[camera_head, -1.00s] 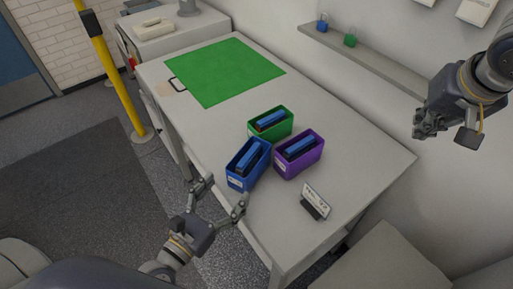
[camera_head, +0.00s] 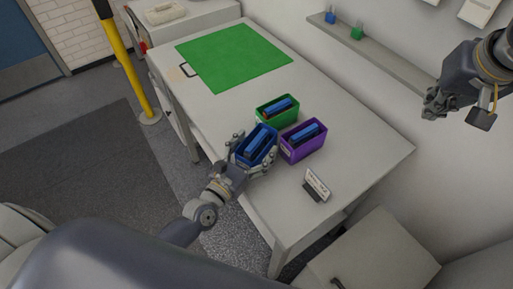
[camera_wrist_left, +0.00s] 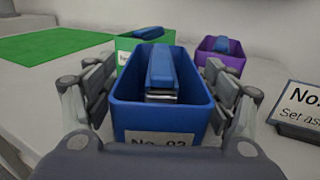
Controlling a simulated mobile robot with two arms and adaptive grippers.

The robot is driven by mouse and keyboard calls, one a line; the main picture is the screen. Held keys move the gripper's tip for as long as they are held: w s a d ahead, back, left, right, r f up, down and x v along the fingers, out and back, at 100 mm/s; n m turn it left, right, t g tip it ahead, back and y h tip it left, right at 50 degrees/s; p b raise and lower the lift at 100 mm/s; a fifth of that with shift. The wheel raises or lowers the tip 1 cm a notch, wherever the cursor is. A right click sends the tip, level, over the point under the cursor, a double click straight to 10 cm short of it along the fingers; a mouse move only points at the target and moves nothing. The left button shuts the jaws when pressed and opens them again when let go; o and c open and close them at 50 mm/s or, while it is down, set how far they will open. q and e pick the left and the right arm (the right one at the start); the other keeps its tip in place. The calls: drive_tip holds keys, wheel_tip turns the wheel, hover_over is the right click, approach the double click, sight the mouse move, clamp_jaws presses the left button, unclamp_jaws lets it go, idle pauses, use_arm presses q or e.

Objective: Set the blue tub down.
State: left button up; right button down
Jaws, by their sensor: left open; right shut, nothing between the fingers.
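The blue tub (camera_head: 243,151) stands on the white table near its front edge, with a blue-topped block inside. In the left wrist view the blue tub (camera_wrist_left: 166,117) shows a front label reading "No. 02". My left gripper (camera_head: 254,155) is open, with one finger on each side of the tub. In the left wrist view the fingers of my left gripper (camera_wrist_left: 160,100) flank the tub's long walls; I cannot tell whether they touch. My right gripper (camera_head: 433,106) is shut and empty, off to the right near the wall.
A green tub (camera_head: 277,112) and a purple tub (camera_head: 303,144) stand close beside the blue tub, each with a blue-topped block. A small sign (camera_head: 317,185) stands to the right. A green mat (camera_head: 232,57) lies bare at the far end of the table (camera_head: 352,136).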

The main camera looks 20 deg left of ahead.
use_arm(q)
drive_tip(key=shift+w+d+f, duration=0.1)
drive_tip(key=shift+w, duration=0.4)
drive_tip(key=shift+s, duration=0.15)
drive_tip(key=c, duration=1.4)
drive_tip(key=shift+r, duration=0.2)
drive_tip(key=shift+c, duration=0.5)
